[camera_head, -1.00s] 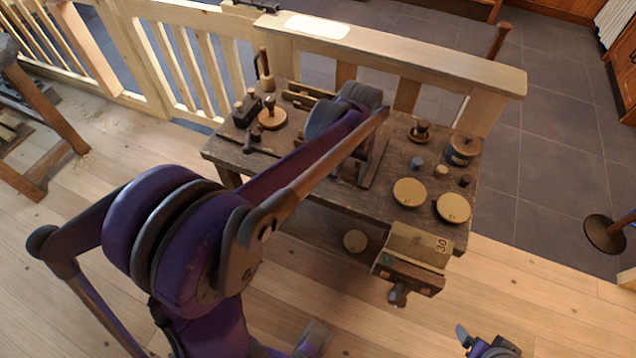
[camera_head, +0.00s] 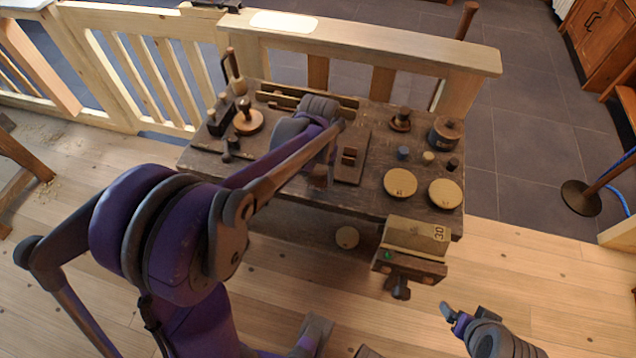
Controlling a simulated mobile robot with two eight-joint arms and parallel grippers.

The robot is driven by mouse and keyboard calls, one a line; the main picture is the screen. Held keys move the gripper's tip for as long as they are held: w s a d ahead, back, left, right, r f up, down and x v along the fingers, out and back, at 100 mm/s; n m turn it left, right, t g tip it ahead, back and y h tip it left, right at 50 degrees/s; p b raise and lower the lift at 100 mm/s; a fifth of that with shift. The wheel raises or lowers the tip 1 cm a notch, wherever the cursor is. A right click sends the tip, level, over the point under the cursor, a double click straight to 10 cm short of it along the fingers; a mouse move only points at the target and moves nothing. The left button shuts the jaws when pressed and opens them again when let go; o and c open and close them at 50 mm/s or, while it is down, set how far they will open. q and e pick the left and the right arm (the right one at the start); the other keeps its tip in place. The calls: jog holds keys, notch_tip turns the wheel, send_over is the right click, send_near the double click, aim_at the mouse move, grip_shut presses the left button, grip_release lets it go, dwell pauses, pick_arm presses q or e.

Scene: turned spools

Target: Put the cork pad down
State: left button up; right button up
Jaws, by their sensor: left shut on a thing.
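My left gripper (camera_head: 318,178) is low over the front middle of the dark workbench (camera_head: 285,192), seen largely from behind its own arm. It is shut on a small brown piece, taken to be the cork pad, which hardly shows; its shape and whether it touches the bench cannot be told. Two round tan discs lie flat on the bench to the right, a left disc (camera_head: 400,183) and a right disc (camera_head: 445,193). My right gripper (camera_head: 466,312) is at the lower right, clear of the bench.
A vise (camera_head: 415,238) juts from the bench's front right. A dark round pot (camera_head: 444,133), a knobbed turned piece (camera_head: 401,119) and small spools stand at the back right. A wooden rail (camera_head: 370,40) runs behind.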

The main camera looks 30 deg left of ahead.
aim_at(318, 184)
pick_arm(q)
jog(key=shift+f, duration=1.75)
jog(key=shift+f+b, duration=0.1)
jog(key=shift+b, duration=0.2)
jog(key=o, duration=1.3)
